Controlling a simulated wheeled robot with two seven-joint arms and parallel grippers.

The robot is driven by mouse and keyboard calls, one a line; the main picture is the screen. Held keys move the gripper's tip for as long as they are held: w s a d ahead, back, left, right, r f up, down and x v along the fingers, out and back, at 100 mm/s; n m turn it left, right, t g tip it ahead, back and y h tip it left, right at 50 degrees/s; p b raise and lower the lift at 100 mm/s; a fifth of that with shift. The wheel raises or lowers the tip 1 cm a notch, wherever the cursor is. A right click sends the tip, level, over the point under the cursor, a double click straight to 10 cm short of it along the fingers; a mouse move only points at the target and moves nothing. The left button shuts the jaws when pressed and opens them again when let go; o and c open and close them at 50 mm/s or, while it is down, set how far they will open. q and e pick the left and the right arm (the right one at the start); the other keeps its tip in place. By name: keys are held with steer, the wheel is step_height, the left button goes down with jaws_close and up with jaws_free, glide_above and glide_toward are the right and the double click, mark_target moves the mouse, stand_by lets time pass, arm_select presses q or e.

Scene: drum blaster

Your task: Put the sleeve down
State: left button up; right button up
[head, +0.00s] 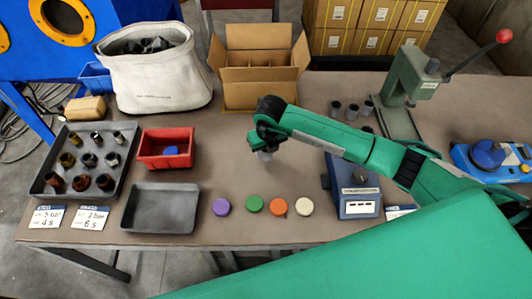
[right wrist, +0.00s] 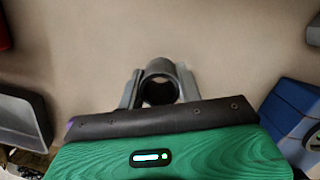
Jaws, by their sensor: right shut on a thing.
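My right gripper (head: 266,142) hangs over the middle of the table, pointing down. It is shut on a grey metal sleeve (head: 264,155), whose lower end shows below the fingers. In the right wrist view the sleeve (right wrist: 160,68) is a round hollow ring between the two fingers (right wrist: 159,90), with its open end facing the camera. Bare table lies behind it; whether the sleeve touches the table I cannot tell. Several other grey sleeves (head: 352,112) stand at the back right, partly beside my arm. My left gripper is not in view.
A red bin (head: 140,161), an empty grey tray (head: 135,220) and a rack of rusty parts (head: 49,179) are at left. Colored discs (head: 254,204) lie in front. A blue device (head: 358,207) and a green press (head: 405,80) stand right. An open carton (head: 255,103) is behind.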

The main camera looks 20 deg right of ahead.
mark_target(266, 155)
step_height(266, 155, down, 2)
steer(key=shift+f, duration=0.55)
steer(key=o, duration=1.1)
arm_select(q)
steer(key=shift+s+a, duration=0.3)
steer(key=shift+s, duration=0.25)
arm_select(e)
steer(key=shift+o, duration=0.2)
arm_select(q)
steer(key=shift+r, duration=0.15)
